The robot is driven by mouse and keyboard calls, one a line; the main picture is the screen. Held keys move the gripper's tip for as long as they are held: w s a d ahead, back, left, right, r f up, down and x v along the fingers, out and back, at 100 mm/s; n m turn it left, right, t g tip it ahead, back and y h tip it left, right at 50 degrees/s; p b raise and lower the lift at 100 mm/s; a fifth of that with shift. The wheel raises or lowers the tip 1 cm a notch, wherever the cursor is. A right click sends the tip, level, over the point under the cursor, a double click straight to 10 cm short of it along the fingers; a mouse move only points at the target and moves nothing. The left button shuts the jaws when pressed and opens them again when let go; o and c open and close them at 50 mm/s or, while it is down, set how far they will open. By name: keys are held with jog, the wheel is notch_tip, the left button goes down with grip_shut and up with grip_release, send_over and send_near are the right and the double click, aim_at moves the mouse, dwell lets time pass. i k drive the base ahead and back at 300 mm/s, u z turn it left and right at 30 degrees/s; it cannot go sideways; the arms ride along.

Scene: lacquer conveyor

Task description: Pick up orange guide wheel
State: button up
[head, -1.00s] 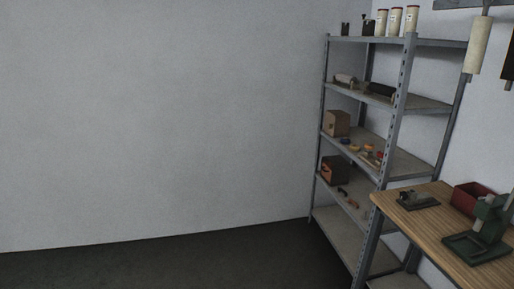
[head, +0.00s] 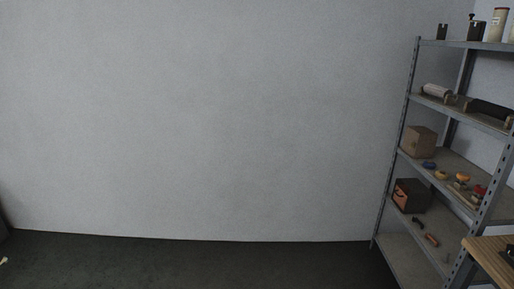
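Several small round parts lie on the middle shelf of the metal rack at the right in the head view. One is orange-yellow (head: 463,178) and looks like a small wheel. A yellow one (head: 441,175) lies left of it, and a blue one (head: 429,165) is further left. They are too small for me to tell surely which is the orange guide wheel. My gripper is not in view.
The grey metal rack (head: 409,95) holds brown boxes (head: 420,142), rollers and canisters. A wooden bench corner (head: 490,252) shows at the lower right. A small pale thing (head: 3,262) lies at the left edge. The dark floor (head: 200,262) before the wall is clear.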

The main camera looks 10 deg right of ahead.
aim_at(464, 176)
jog(key=u, duration=0.2)
jog(key=i, duration=1.65)
jog(key=z, duration=0.6)
jog(key=i, duration=0.7)
jog(key=z, duration=0.8)
jog(key=i, duration=0.7)
jog(key=z, duration=0.45)
